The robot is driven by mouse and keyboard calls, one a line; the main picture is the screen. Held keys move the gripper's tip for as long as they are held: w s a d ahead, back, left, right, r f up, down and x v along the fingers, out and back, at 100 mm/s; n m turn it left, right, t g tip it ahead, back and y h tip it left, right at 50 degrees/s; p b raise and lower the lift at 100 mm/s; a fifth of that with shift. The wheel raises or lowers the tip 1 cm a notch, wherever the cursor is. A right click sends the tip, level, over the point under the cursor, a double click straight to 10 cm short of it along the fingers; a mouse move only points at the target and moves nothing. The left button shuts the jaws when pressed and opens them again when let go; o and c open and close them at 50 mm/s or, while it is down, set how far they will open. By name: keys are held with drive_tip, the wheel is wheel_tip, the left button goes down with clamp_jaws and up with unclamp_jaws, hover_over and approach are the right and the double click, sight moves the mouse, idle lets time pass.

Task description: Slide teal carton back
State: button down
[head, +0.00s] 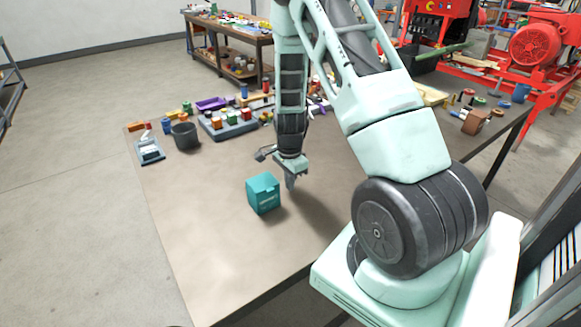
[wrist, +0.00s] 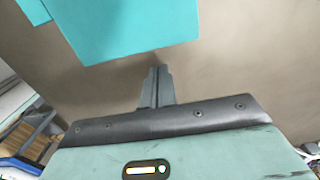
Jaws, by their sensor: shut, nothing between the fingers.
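The teal carton (head: 264,194) stands upright on the brown table, left of and close beside my gripper in the head view. In the wrist view the teal carton (wrist: 125,25) fills the upper left, beyond the fingertips. My gripper (head: 291,184) points down with its fingers together and nothing between them. In the wrist view my gripper (wrist: 158,72) also shows its two fingers closed, with a small gap of table visible between them and the carton. I cannot tell how high the fingertips are above the table.
The table (head: 200,240) is bare to the left and in front of the carton. Behind it stand a dark bucket (head: 185,136), a grey tray with coloured pieces (head: 228,130) and a small scale-like device (head: 149,150). A purple bin (head: 212,104) lies farther back.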

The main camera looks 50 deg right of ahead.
sight(279, 185)
drive_tip(key=shift+w+a+r+p, duration=0.1)
drive_tip(key=shift+w+a+p, duration=0.15)
drive_tip(key=shift+a, duration=0.65)
drive_tip(key=shift+w+a+r+p, duration=0.15)
drive_tip(key=shift+w+a, duration=0.1)
drive_tip(key=shift+a, duration=0.65)
drive_tip(key=w+a+p, duration=0.1)
drive_tip(key=a, duration=0.3)
drive_tip(key=w+a, duration=0.1)
drive_tip(key=a, duration=0.3)
drive_tip(key=w+a+p, duration=0.1)
drive_tip(key=a, duration=0.3)
drive_tip(key=shift+w+a+p, duration=0.1)
drive_tip(key=shift+p, duration=0.2)
drive_tip(key=shift+w+a, duration=0.1)
drive_tip(key=shift+a, duration=0.35)
drive_tip(key=d, duration=0.2)
drive_tip(key=s+d, duration=0.1)
drive_tip(key=d, duration=0.1)
drive_tip(key=shift+d+r, duration=0.1)
wheel_tip(279, 185, up, 10)
drive_tip(key=shift+b, duration=0.3)
